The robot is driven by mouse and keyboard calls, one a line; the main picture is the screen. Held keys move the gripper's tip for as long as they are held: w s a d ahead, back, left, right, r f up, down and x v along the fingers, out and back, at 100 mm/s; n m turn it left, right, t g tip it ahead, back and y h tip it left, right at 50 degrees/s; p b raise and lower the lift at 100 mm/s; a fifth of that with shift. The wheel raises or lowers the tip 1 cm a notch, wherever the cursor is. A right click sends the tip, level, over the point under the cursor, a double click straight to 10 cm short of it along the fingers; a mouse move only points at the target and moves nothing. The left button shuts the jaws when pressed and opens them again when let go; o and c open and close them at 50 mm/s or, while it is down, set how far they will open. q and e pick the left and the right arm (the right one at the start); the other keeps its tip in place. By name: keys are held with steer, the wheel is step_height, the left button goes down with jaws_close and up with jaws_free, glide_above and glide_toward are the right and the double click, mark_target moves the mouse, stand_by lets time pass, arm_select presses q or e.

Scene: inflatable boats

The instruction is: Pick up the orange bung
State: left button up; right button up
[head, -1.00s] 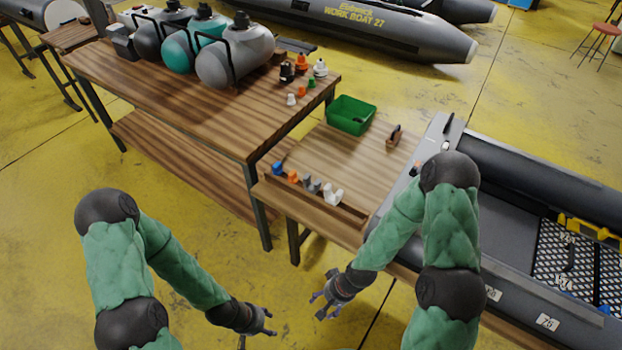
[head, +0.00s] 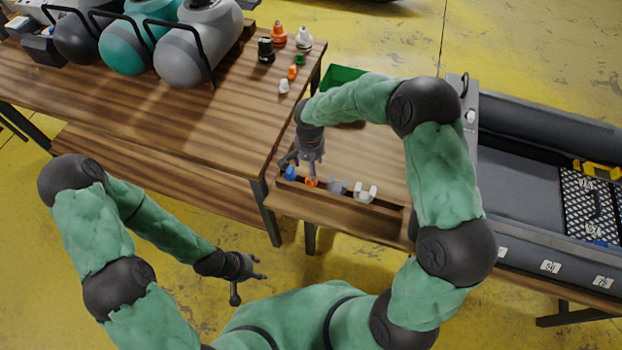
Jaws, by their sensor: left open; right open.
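A small orange piece (head: 312,181) stands in the wooden rack (head: 335,208) on the lower table, beside a blue one (head: 290,174). Another small orange piece (head: 292,72) stands on the higher table between a green one (head: 299,59) and a white one (head: 284,87). I cannot tell for sure which orange piece is the bung. My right gripper (head: 301,168) is open and points down at the rack, close above the blue and orange pieces; I cannot tell whether it touches them. My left gripper (head: 250,287) is open and empty over the floor, left of the lower table.
Grey (head: 338,187) and white (head: 366,193) pieces stand further right in the rack. A green bin (head: 343,77) is partly hidden behind my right arm. A grey boat (head: 520,150) lies to the right.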

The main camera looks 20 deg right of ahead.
step_height(320, 180, down, 3)
steer(key=shift+f+b, duration=0.1)
steer(key=shift+b, duration=0.3)
step_height(320, 180, down, 5)
steer(key=shift+s+b, duration=0.15)
steer(key=shift+b, duration=1.1)
steer(key=c, duration=1.2)
